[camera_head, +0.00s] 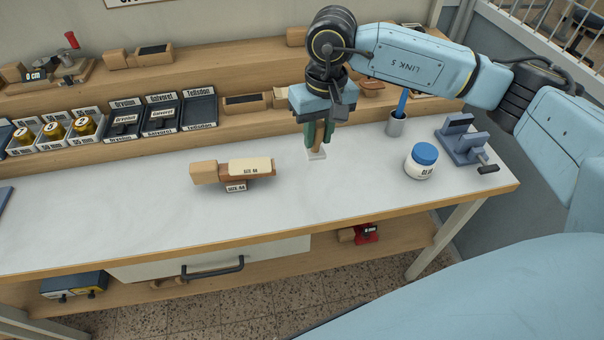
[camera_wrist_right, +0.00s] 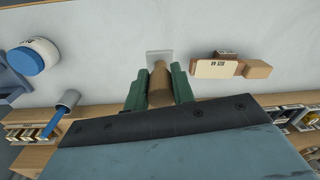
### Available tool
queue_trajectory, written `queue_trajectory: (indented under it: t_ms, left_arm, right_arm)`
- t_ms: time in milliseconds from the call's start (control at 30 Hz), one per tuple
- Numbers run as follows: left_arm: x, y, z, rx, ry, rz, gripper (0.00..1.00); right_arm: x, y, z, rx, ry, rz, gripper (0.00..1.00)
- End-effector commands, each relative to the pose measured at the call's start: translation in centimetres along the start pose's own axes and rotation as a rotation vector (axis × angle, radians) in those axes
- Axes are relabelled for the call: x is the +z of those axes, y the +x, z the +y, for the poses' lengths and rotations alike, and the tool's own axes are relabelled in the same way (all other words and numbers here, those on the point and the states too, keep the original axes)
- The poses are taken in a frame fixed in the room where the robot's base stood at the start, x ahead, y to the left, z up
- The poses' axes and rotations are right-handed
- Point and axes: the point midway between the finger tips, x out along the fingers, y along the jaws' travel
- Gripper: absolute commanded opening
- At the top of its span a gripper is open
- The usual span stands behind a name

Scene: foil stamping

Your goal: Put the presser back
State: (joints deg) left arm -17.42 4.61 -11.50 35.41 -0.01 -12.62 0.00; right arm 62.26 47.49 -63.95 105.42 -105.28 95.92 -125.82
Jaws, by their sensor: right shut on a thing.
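My right gripper (camera_head: 318,135) reaches down over the back of the white bench top (camera_head: 120,210), right of its middle. Its green fingers are shut on the presser (camera_head: 317,147), which has a round wooden handle and a pale flat foot. The handle is upright between the fingers, partly hidden by them. In the right wrist view the presser (camera_wrist_right: 160,85) also sits between the fingers of my gripper (camera_wrist_right: 160,80), its foot beyond them. The foot is close to the bench surface; I cannot tell whether it touches. My left gripper is not in view.
Left of the gripper lies a wooden block with a pale size-labelled piece (camera_head: 250,166). To the right are a glue jar (camera_head: 421,162), a grey cup (camera_head: 395,124) with a blue-handled tool, and a blue-grey clamp (camera_head: 463,145). Stepped wooden shelves (camera_head: 240,68) with labelled trays stand behind.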

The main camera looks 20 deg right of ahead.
Motion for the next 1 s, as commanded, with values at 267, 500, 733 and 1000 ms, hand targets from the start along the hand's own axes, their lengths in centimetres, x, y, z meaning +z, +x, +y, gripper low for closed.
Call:
queue_trajectory:
  t_ms: [267, 500, 733, 1000]
  left_arm:
    - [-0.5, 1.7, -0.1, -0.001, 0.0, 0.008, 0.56]
    - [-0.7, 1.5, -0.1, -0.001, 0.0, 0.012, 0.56]
    - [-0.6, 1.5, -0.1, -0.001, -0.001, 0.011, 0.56]
    - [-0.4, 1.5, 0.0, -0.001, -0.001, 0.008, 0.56]
  right_arm:
    - [-3.0, 3.9, 6.2, 0.059, 0.053, -0.016, 0.02]
    - [-3.0, 8.1, 6.5, 0.062, 0.05, -0.017, 0.02]
    - [-3.0, 10.0, 6.6, 0.062, 0.049, -0.015, 0.02]
    - [-3.0, 13.1, 6.8, 0.061, 0.049, -0.014, 0.02]
